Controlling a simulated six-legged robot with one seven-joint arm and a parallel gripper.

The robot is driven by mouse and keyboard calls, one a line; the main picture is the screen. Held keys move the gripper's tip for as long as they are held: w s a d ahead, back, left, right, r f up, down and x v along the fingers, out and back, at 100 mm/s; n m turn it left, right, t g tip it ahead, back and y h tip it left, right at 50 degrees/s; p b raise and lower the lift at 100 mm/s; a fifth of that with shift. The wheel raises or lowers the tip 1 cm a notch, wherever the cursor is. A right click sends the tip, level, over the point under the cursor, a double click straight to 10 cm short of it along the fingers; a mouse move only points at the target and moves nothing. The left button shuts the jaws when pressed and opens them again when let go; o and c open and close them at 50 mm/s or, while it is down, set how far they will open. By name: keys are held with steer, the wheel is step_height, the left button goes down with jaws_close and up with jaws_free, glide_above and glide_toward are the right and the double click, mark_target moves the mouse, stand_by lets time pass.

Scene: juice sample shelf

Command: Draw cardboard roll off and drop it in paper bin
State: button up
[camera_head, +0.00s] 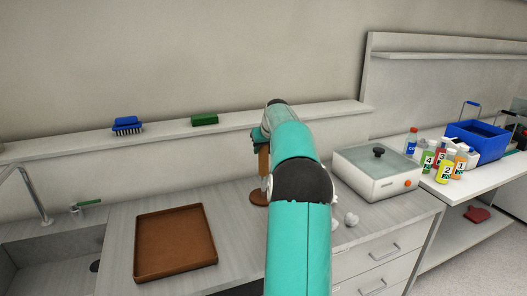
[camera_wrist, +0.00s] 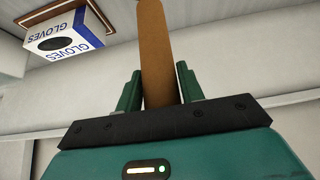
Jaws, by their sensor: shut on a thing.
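The cardboard roll (camera_wrist: 158,40) is a plain brown tube. In the wrist view it stands between the two green fingers of my gripper (camera_wrist: 160,88), which is shut on it. In the head view the roll (camera_head: 263,160) is upright below my gripper (camera_head: 260,138), partly hidden by my arm. A round brown base (camera_head: 258,198) sits on the counter under it. I cannot tell how much of the roll is still around a post. No container is clearly recognisable as the paper bin.
A brown tray (camera_head: 137,243) lies left on the counter, near the sink. A white lidded appliance (camera_head: 375,186) stands right of my arm. Bottles and a blue crate (camera_head: 480,130) are farther right. The wall shelf (camera_head: 75,144) holds a blue brush (camera_head: 127,123) and green block (camera_head: 204,119).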

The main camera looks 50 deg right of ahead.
steer(key=shift+r, duration=2.3)
stand_by(0.8)
